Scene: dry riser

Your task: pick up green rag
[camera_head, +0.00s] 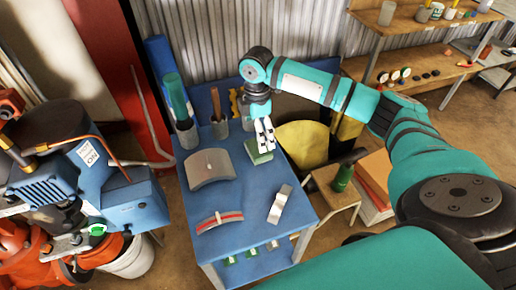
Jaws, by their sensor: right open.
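A small pale green folded piece, which looks like the green rag (260,156), lies on the blue table (254,187) near its back right edge. My right gripper (264,147) points down right above the rag, with its light fingers at the rag's upper side. The fingers are open. They cover part of the rag, and I cannot tell whether they touch it. My left gripper is not in view.
A grey curved plate (209,169), a red-striped curved piece (219,221) and a pale block (280,204) lie on the table. Metal cups (187,134) with tools stand at the back. A stool with a green bottle (342,178) stands right. Blue-orange machinery (130,205) stands left.

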